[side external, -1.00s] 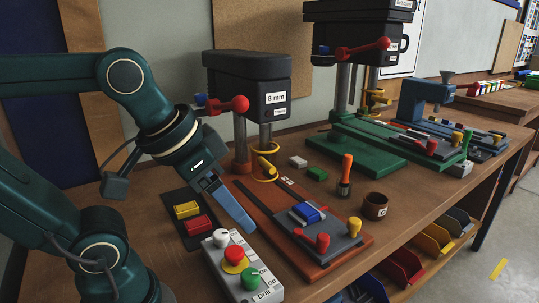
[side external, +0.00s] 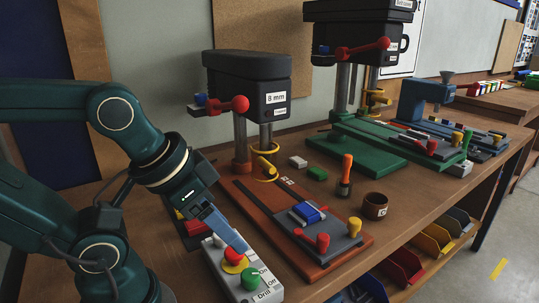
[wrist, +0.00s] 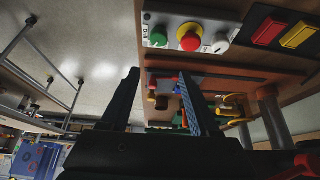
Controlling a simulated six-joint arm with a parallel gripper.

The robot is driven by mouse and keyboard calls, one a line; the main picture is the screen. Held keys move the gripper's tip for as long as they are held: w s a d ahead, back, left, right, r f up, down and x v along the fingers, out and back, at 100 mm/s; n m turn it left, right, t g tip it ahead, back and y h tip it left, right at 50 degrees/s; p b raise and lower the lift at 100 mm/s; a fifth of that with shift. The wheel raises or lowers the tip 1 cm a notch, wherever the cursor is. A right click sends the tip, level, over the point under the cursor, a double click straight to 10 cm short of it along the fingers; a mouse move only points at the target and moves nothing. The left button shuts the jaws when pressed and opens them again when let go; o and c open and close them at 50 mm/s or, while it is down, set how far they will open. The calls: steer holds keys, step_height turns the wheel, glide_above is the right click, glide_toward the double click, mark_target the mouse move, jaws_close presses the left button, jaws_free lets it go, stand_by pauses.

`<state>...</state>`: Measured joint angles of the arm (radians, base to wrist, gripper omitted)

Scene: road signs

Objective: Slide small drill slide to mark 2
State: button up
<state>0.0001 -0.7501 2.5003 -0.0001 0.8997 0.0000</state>
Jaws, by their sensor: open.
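The small drill (side external: 247,80), a black head labelled 8 mm on grey posts, stands on an orange base (side external: 262,213). Its slide (side external: 335,240) is a grey plate at the front end of the base. It carries a blue block (side external: 308,212), a red knob (side external: 322,242) and a yellow knob (side external: 355,227). A small white label (side external: 287,181) lies on the base; I cannot read its mark. My gripper (side external: 240,246) is open and empty, over the grey control box to the left of the slide. Its fingers (wrist: 160,95) also show in the wrist view.
The control box (side external: 248,285) has white, red and green knobs. A red block and a yellow block sit beside it, partly hidden by my gripper. A brown cup (side external: 375,206) and an orange-handled tool (side external: 345,176) stand right of the base. A larger green-based drill (side external: 365,150) is behind.

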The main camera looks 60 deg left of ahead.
steer(key=shift+o, duration=0.4)
steer(key=w+a+r+n+y, duration=0.1)
steer(key=w+a+r+n, duration=0.1)
steer(key=w+r+n, duration=0.55)
steer(key=n+g+y, duration=0.2)
steer(key=g, duration=0.1)
glide_above(355, 221)
steer(key=s+d, duration=0.1)
steer(key=s, duration=0.1)
steer(key=shift+m, duration=0.25)
steer(key=f, duration=1.3)
steer(key=shift+w+d, duration=0.2)
steer(key=shift+t, duration=0.3)
steer(key=shift+x, duration=2.3)
jaws_close()
